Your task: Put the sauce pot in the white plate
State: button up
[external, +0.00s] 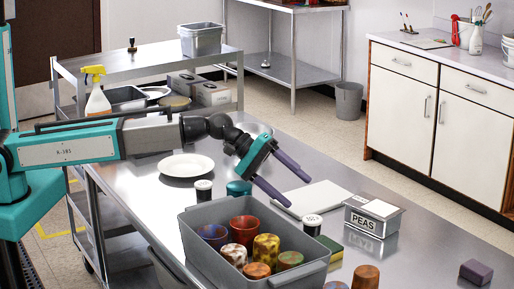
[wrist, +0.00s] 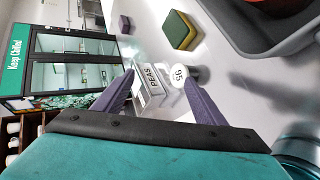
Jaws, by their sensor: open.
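The white plate (external: 186,165) lies empty on the steel table, left of my gripper (external: 298,191). Two small dark pots with white lids stand upright: one pot (external: 203,191) just in front of the plate, another pot (external: 312,226) right of the grey bin. A low teal round thing (external: 239,188) is between the plate and bin; I cannot tell which of these is the sauce pot. My gripper is open and empty above the table. In the wrist view, the right pot (wrist: 181,77) shows between the fingertips (wrist: 159,78), beyond them.
A grey bin (external: 186,225) of patterned cups stands in front. A PEAS box (external: 363,222), a white board (external: 313,198), a green and yellow sponge (external: 329,248) and a purple block (external: 475,271) lie right. Two loose cups are at the front. The table's right side has free room.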

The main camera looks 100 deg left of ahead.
aim_at(308, 218)
jog(key=s+m, duration=0.1)
jog(key=m, duration=0.5)
jog(key=s+a+m+g+b, duration=0.1)
jog(key=m, duration=0.5)
jog(key=s+m+g+y, duration=0.1)
jog(key=m, duration=0.5)
jog(key=shift+s+a, duration=0.25)
jog(key=shift+s, duration=0.05)
jog(key=shift+w, duration=0.1)
jog(key=p+x, duration=0.1)
jog(key=x, duration=0.6)
jog(key=shift+f, duration=0.2)
jog(key=shift+w+d+f, duration=0.1)
jog(key=shift+w+f, duration=0.3)
jog(key=shift+f, duration=0.05)
jog(key=shift+p+x, duration=1.2)
jog(key=shift+x, duration=1.4)
jog(key=shift+f, duration=0.1)
